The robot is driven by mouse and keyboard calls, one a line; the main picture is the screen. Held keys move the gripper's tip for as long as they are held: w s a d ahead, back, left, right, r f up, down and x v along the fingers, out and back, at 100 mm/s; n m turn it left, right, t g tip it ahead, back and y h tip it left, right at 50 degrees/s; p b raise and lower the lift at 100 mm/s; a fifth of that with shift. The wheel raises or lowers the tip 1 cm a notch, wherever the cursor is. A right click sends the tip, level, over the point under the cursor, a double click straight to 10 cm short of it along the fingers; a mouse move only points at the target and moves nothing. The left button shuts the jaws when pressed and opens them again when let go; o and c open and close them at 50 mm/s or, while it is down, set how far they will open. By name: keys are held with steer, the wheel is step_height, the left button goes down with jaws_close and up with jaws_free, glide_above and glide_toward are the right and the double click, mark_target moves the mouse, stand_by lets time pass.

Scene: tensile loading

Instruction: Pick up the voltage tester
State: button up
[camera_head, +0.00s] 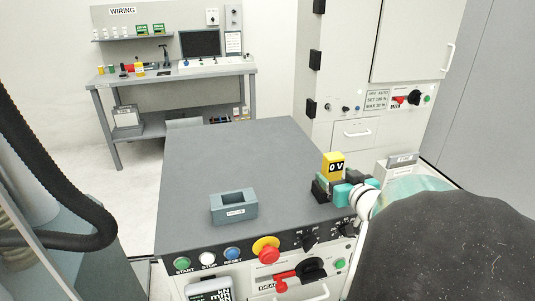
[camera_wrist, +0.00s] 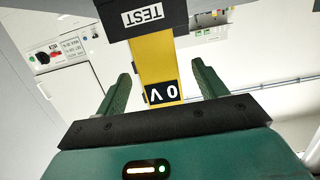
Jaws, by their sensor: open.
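The voltage tester is a yellow block with a black display reading "0 V"; in the head view the tester (camera_head: 333,165) stands upright near the right edge of the dark grey bench top. In the wrist view the tester (camera_wrist: 156,65) appears upside down, with a black part labelled "TEST" at the top of the picture. My gripper (camera_head: 334,188) is at the tester in the head view. In the wrist view my gripper (camera_wrist: 164,80) is open, with one green finger on each side of the tester and visible gaps. The tester's lower part is hidden by the gripper in the head view.
A grey holder with a rectangular opening (camera_head: 234,206) sits on the bench top (camera_head: 230,155). Buttons and a red-yellow emergency stop (camera_head: 266,249) line the bench front. A white cabinet (camera_head: 340,70) stands behind at right. A wiring bench (camera_head: 170,78) is at the back left.

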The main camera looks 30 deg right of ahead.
steer(key=shift+x, duration=2.75)
steer(key=shift+s, duration=0.1)
steer(key=c, duration=1.3)
steer(key=shift+r, duration=0.2)
